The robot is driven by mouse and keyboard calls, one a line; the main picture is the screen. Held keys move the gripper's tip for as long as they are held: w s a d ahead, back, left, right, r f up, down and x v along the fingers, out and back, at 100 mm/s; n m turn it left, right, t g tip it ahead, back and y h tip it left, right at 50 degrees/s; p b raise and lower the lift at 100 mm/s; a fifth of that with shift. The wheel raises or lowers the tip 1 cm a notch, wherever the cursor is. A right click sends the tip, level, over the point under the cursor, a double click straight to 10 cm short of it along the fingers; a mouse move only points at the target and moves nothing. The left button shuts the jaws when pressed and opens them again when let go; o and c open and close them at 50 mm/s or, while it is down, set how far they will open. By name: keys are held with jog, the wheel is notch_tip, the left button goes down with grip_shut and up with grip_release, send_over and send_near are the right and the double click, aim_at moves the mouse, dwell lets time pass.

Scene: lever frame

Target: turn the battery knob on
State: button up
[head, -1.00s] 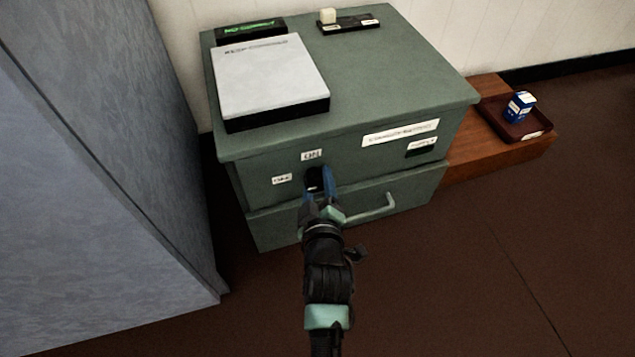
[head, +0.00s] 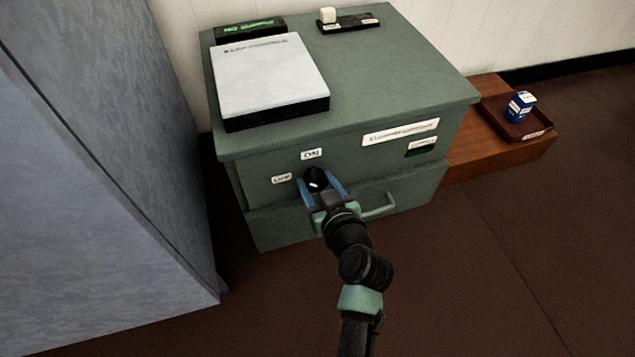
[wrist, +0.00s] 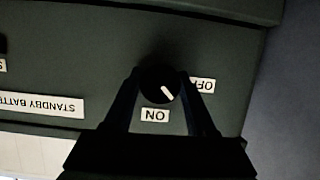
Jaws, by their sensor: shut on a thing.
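The battery knob (head: 315,179) is round and black with a white pointer mark, on the front of the green cabinet. My gripper (head: 314,183) is shut on it, with one blue finger on each side. In the wrist view, which is upside down, the knob (wrist: 158,83) sits between the dark fingers of my gripper (wrist: 162,77). Its white mark points between the ON label (wrist: 155,115) and the OFF label (wrist: 203,85). In the head view the ON label (head: 311,154) is above the knob and the OFF label (head: 281,178) is to its left.
A drawer handle (head: 380,206) is just below and right of my gripper. A grey-blue cabinet (head: 110,170) stands close on the left. A white-topped box (head: 270,75) is on the green cabinet (head: 400,75). A low wooden bench (head: 500,155) is at the right. The floor in front is open.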

jog(key=m+y, duration=0.2)
jog(key=m, duration=0.1)
jog(key=shift+f+m+y, duration=0.1)
jog(key=shift+m+y, duration=0.2)
jog(key=shift+m, duration=0.1)
jog(key=shift+m+y+b, duration=0.5)
jog(key=shift+m+y, duration=0.2)
jog(key=shift+m, duration=0.6)
jog(key=shift+g, duration=0.3)
jog(key=o, duration=1.4)
jog(key=p+v, duration=0.6)
jog(key=v, duration=0.7)
jog(key=shift+f, duration=0.15)
